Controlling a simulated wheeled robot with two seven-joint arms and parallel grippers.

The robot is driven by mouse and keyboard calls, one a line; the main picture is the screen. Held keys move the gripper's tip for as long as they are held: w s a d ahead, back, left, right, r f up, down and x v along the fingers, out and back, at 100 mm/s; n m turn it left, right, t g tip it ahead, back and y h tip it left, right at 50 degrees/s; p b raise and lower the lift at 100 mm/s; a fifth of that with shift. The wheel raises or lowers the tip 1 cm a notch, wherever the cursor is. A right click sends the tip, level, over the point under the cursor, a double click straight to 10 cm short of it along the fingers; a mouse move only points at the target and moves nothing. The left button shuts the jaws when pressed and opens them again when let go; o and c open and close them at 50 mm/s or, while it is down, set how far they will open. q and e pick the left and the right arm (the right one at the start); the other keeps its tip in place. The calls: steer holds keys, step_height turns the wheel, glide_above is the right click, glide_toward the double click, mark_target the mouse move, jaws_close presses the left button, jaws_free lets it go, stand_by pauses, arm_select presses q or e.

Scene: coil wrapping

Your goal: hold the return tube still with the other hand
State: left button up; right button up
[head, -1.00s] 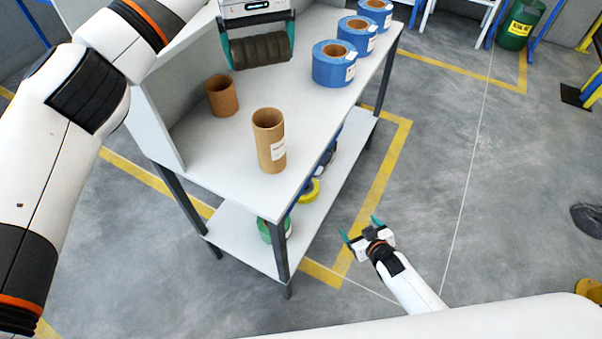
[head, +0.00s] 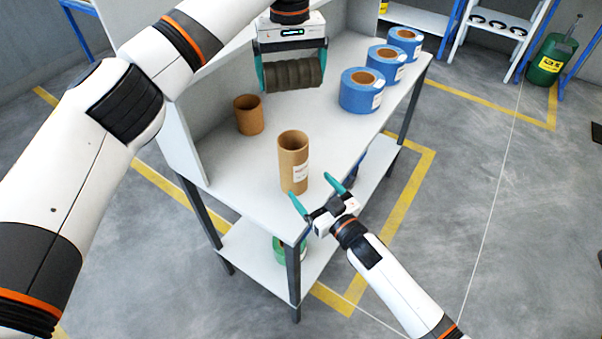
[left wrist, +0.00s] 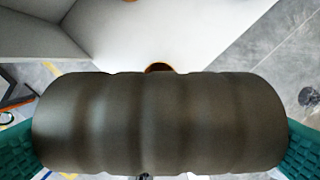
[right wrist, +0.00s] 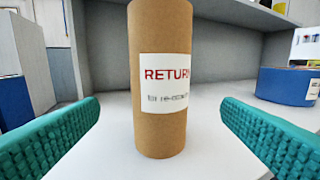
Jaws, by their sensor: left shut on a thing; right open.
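The return tube (head: 293,160) is a tall brown cardboard cylinder standing upright near the front edge of the white table. Its white label with red "RETURN" lettering shows in the right wrist view (right wrist: 168,85). My right gripper (head: 313,186) is open just in front of the tube. In the right wrist view its teal fingers (right wrist: 160,135) lie left and right of the tube, apart from it. My left gripper (head: 291,72) is shut on a dark ribbed coil (head: 293,75), gripping its two ends above the back of the table; the coil fills the left wrist view (left wrist: 160,122).
A shorter brown tube (head: 249,116) stands behind and left of the return tube. Several blue rolls (head: 362,92) line the table's right side. A grey panel (head: 172,130) bounds the left side. A lower shelf (head: 255,255) holds a green roll.

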mark_target(294, 167)
steer(key=x, duration=0.9)
steer(key=shift+w, duration=0.15)
steer(key=c, duration=1.1)
arm_select(q)
step_height(294, 167, down, 13)
stand_by(0.6)
steer(key=o, duration=0.8)
steer(key=shift+r, duration=0.1)
step_height(294, 167, up, 12)
steer(key=shift+f, duration=0.1)
steer(key=shift+c, duration=0.2)
